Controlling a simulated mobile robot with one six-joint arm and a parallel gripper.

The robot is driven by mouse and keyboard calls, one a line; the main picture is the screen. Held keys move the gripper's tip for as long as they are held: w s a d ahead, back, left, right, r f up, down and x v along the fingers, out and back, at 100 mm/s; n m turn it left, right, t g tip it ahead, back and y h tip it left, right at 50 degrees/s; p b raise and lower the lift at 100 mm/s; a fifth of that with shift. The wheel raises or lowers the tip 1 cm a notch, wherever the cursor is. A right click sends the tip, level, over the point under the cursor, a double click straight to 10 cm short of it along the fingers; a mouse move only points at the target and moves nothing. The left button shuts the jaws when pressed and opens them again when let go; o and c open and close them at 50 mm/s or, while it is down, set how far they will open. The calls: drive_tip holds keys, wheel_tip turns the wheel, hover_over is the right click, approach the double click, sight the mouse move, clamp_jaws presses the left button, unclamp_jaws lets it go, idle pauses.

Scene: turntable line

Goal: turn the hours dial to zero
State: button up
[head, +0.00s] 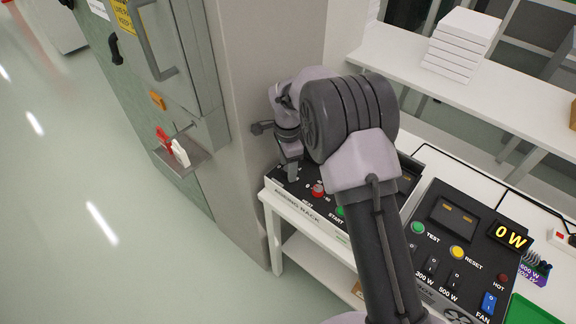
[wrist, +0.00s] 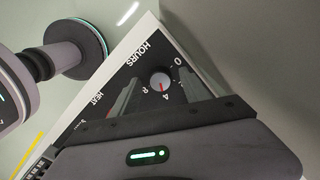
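The hours dial (wrist: 160,82) is a small round pale knob with a red mark, on a dark panel in the wrist view. Its red mark seems to point toward the lower figure, which looks like a 4, away from the 0 at upper right. My gripper (wrist: 158,77) is open, with one finger on each side of the dial and visible gaps between. In the head view my gripper (head: 292,176) is over the left end of the aging rack panel (head: 330,217); the hours dial is hidden there.
A red knob (head: 318,190) and a green start button (head: 340,211) sit right of my gripper. A grey pillar (head: 262,120) stands close on the left. A second panel with buttons, switches and a 0 W display (head: 510,236) is at the right.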

clamp_jaws()
